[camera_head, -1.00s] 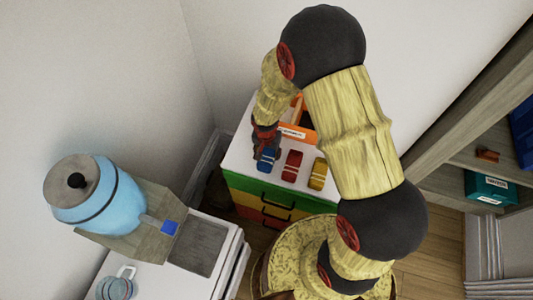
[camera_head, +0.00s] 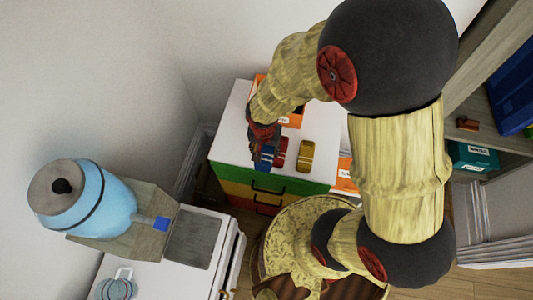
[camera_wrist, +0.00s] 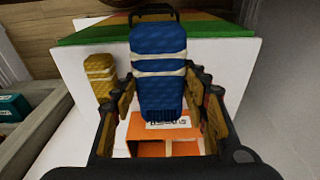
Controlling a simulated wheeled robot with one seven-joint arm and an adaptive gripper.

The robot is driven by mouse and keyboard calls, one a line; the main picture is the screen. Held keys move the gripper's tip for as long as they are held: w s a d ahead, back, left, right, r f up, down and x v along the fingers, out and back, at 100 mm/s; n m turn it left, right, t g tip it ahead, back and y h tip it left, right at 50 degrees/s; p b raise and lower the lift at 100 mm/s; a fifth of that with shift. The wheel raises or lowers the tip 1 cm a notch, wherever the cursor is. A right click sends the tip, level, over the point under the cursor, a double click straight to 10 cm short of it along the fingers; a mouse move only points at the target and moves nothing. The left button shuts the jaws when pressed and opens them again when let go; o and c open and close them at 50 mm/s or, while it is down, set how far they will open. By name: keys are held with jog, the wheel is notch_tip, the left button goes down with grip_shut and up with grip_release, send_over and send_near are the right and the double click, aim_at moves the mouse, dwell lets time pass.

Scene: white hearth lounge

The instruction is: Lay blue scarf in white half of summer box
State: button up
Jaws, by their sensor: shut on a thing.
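The blue scarf (camera_wrist: 158,80), a rolled bundle with white bands, is held between the fingers of my gripper (camera_wrist: 162,90). In the head view, my gripper (camera_head: 264,142) and the blue scarf (camera_head: 265,160) are over the front of the white dresser top (camera_head: 234,135). The scarf appears raised and partly covers the red scarf (camera_head: 280,150). An orange box (camera_wrist: 150,136) with a white label sits behind it on the dresser top, with inner compartments. In the head view, my arm partly hides this orange box (camera_head: 292,119). Its label is too small to read.
A yellow scarf (camera_head: 305,156) lies right of the red one. Another orange labelled box (camera_head: 344,178) shows right of the dresser, partly hidden by my arm. A teal box (camera_head: 472,157) stands on the right shelf. A blue drink dispenser (camera_head: 100,198) stands at left.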

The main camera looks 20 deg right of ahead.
jog(key=w+d+r+p, duration=0.15)
jog(key=w+d, duration=0.35)
jog(key=w, duration=1)
jog(key=w+d+p, duration=0.3)
jog(key=w+d, duration=0.3)
jog(key=w, duration=0.9)
notch_tip(320, 180, down, 7)
jog(key=b, duration=0.3)
jog(key=shift+a+r, duration=0.15)
jog(key=o, duration=1.3)
jog(key=shift+c, duration=0.2)
notch_tip(320, 180, up, 12)
jog(key=s, duration=0.1)
jog(key=shift+a, duration=0.4)
jog(key=shift+s, duration=0.1)
